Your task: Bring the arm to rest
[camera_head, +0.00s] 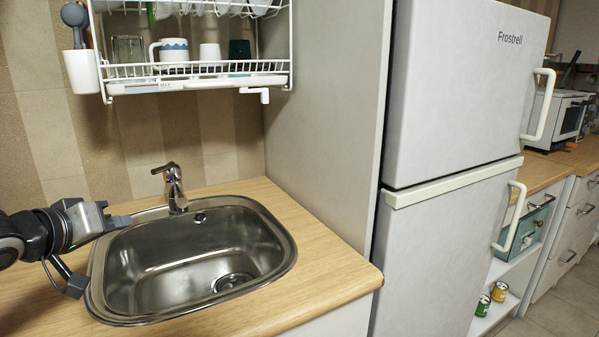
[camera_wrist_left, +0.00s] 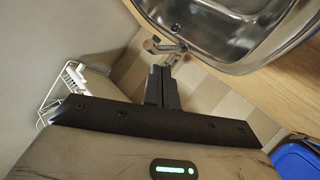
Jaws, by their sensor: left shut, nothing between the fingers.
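My left gripper (camera_head: 118,222) comes in from the left in the head view, above the left edge of the sink. Its fingers are together with nothing between them. In the left wrist view its closed fingers (camera_wrist_left: 160,88) point toward the faucet and the sink, and they hold nothing. My right gripper is in neither view. No hob or lid shows in these frames.
A steel sink (camera_head: 120,300) with a faucet (camera_head: 172,188) is set in the wooden counter (camera_head: 335,268). A white dish rack (camera_head: 200,82) with cups hangs above. A grey fridge (camera_head: 455,90) stands at the right. A blue object (camera_wrist_left: 298,160) shows in the left wrist view.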

